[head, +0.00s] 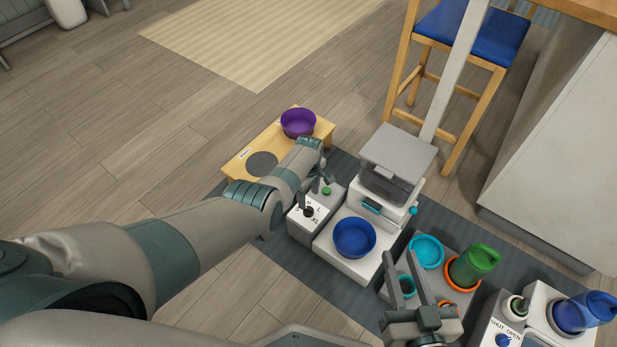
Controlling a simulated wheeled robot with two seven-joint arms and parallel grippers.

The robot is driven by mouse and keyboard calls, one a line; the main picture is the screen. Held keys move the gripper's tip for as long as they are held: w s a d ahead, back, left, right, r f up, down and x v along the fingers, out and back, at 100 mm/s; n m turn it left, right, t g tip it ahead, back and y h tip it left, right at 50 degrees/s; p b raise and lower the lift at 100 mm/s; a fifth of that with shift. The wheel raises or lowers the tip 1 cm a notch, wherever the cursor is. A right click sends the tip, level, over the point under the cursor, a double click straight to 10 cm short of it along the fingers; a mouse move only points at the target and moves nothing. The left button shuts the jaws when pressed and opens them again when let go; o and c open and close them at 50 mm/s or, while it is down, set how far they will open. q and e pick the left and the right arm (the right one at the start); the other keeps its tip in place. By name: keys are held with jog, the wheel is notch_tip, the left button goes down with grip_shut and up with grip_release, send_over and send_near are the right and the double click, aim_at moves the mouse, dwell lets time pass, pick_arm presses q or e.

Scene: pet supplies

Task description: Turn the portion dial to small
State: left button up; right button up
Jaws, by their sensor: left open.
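The portion dial (308,212) is a small dark knob on the white control box of the feeder, with letters printed around it; S, L and XL seem to be among them. Its exact pointing is too small to tell. A green button (327,191) sits behind it on the same box. My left gripper (312,184) is open and points down just above the box, close to the dial; whether it touches the dial cannot be told. A blue bowl (355,238) stands on the feeder base below the grey-lidded hopper (393,172). My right gripper (403,257) is open and empty, right of the feeder.
A wooden stand (238,168) with a purple bowl (298,123) is behind my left gripper. A tray with a cyan bowl (427,251) and green bottle (474,265) is on the right. A stool (456,32) is behind.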

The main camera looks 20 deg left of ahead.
pick_arm(q)
notch_tip(320, 180, up, 9)
jog(key=p, duration=0.5)
pick_arm(e)
jog(key=s+d+f+g+h, duration=0.3)
jog(key=s+d+f+g, duration=0.3)
jog(key=f, duration=0.4)
jog(key=shift+s+d+g, duration=0.3)
jog(key=shift+s+g, duration=0.3)
jog(key=shift+g, duration=0.6)
pick_arm(q)
jog(key=shift+s+f, duration=0.1)
